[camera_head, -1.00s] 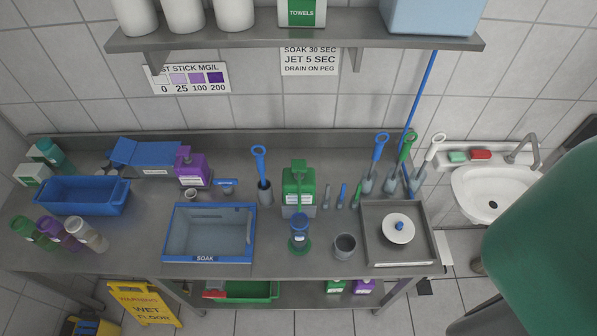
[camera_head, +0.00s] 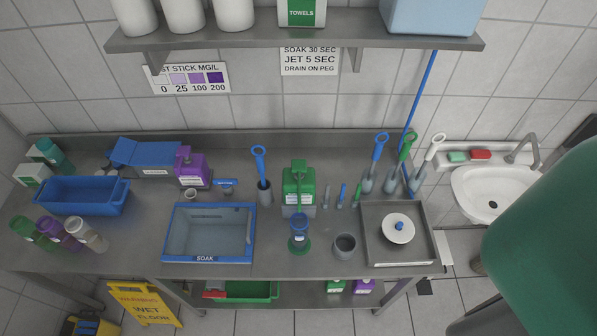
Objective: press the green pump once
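The green pump (camera_head: 297,164) sits on top of a green bottle (camera_head: 299,187) with a white label. The bottle stands upright on the steel counter (camera_head: 130,235), near its back and about mid-length. A blue and green cup-like item (camera_head: 299,234) stands just in front of it. A purple bottle with a purple pump (camera_head: 193,168) stands further left. My gripper is not in view. A large green rounded shape at the right edge looks like part of my arm.
A blue SOAK basin (camera_head: 208,235) lies front left of the green bottle. A grey tray (camera_head: 402,256) with a white lid is to the right. Blue, green and white brushes (camera_head: 374,162) stand at the back right. A shelf (camera_head: 230,40) overhangs behind.

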